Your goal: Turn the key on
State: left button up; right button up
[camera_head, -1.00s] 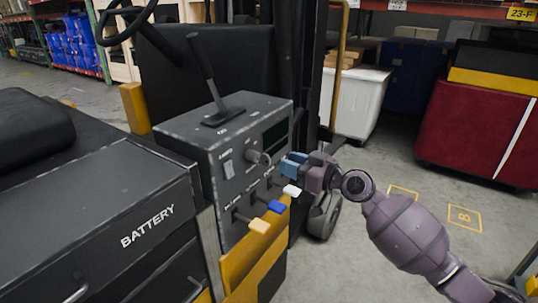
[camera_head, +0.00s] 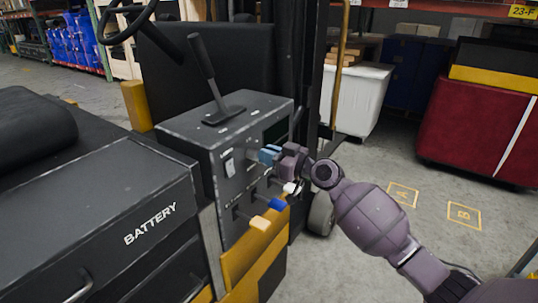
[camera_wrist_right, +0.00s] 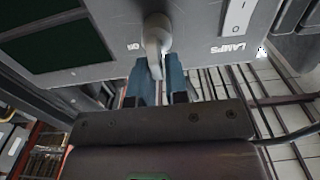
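The grey key (camera_wrist_right: 157,42) sits in the front face of the dark control box (camera_head: 228,165), beside an "ON" mark in the right wrist view. My right gripper (camera_head: 268,154) is at the key, and its blue fingers (camera_wrist_right: 160,76) lie on either side of the key's near end. The fingers are slightly apart; I cannot tell if they touch the key. In the head view the fingers mostly hide the key. My left gripper is not in view.
A rocker switch (camera_head: 230,167) is left of the key. Blue (camera_head: 278,203), orange (camera_head: 260,223) and white (camera_head: 290,187) knobs stick out below. A lever (camera_head: 206,75) rises from the box top. A black battery drawer (camera_head: 130,225) is at left.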

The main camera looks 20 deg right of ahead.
grip_shut()
jog(key=shift+m, duration=0.3)
jog(key=m, duration=0.7)
jog(key=d+f+m, duration=0.1)
jog(key=m, duration=0.3)
jog(key=shift+w+d, duration=0.1)
jog(key=shift+w, duration=0.3)
jog(key=shift+m, duration=0.3)
jog(key=shift+o, duration=2.2)
grip_release()
